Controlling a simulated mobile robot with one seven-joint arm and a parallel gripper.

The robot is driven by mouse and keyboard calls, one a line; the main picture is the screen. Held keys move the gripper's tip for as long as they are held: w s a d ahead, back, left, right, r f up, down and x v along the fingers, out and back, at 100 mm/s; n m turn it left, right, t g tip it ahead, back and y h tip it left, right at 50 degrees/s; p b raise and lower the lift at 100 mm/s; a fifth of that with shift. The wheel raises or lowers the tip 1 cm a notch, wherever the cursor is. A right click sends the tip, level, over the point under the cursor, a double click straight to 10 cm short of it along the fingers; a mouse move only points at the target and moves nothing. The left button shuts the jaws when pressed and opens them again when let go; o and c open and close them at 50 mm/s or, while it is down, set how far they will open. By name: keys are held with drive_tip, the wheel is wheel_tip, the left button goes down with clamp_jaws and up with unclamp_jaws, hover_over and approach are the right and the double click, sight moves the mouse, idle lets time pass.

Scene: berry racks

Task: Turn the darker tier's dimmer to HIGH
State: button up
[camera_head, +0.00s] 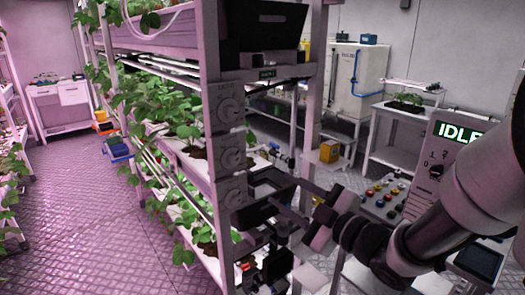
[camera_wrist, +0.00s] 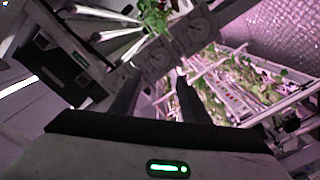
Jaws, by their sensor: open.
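Three round dimmer knobs sit one above another on the end post of the plant rack (camera_head: 212,75): an upper knob (camera_head: 231,109), a middle knob (camera_head: 232,158) and a lower knob (camera_head: 236,198). Their pointer settings are too small to read. I cannot tell for sure which tier is darker. My gripper (camera_head: 278,196) is open and empty, to the right of the lower knob. In the wrist view, one knob (camera_wrist: 155,58) appears just beyond and between my open fingertips (camera_wrist: 157,72), apparently apart from them. Another knob (camera_wrist: 194,29) shows farther up and right.
A control box reading IDLE (camera_head: 445,165) and a panel of coloured buttons (camera_head: 384,197) are on the right. A yellow box (camera_head: 329,152) stands behind.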

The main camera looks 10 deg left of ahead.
sight(236, 162)
drive_tip(key=x, duration=0.8)
drive_tip(key=p+x, duration=0.1)
drive_tip(key=x, duration=0.8)
drive_tip(key=shift+a+r, duration=0.2)
drive_tip(key=shift+a, duration=0.2)
drive_tip(key=shift+c, duration=0.5)
drive_tip(key=shift+s, duration=0.1)
clamp_jaws()
drive_tip(key=c, duration=1)
unclamp_jaws()
